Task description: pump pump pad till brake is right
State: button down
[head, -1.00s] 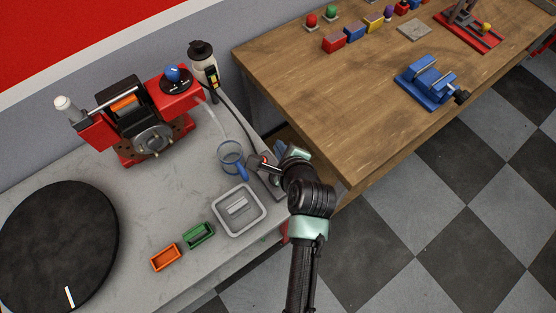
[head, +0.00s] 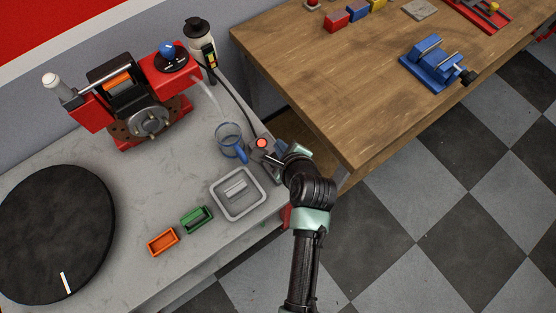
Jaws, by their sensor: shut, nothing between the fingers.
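The pump pad (head: 262,143) is a round red-orange button on a grey base at the right end of the grey bench. A dark hose leads from it up to the gauge (head: 209,59), a small upright strip with yellow, too small to read. The brake assembly (head: 137,100) is a red, black and metal unit with a round disc, at the back left. My gripper (head: 266,157) is shut and empty, just in front of and right of the pad. My wrist hides part of the pad's base. I cannot tell whether the fingers touch the pad.
A blue-handled clear mug (head: 229,138) stands just left of the pad. A grey tray (head: 216,205) and green (head: 196,219) and orange (head: 163,242) bins are in front. A black turntable (head: 50,240) fills the left. A wooden table (head: 330,90) stands at the right.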

notch_tip(320, 180, down, 5)
jog(key=b, duration=0.3)
jog(key=shift+f+b, duration=0.3)
jog(key=shift+b, duration=0.1)
jog(key=shift+f, duration=0.2)
dwell(1.4)
jog(key=shift+f, duration=0.25)
jog(key=shift+f+b, duration=0.65)
jog(key=shift+f, duration=0.4)
dwell(0.9)
jog(key=shift+r, duration=0.1)
jog(key=shift+r+p, duration=1.35)
jog(key=shift+p, duration=0.2)
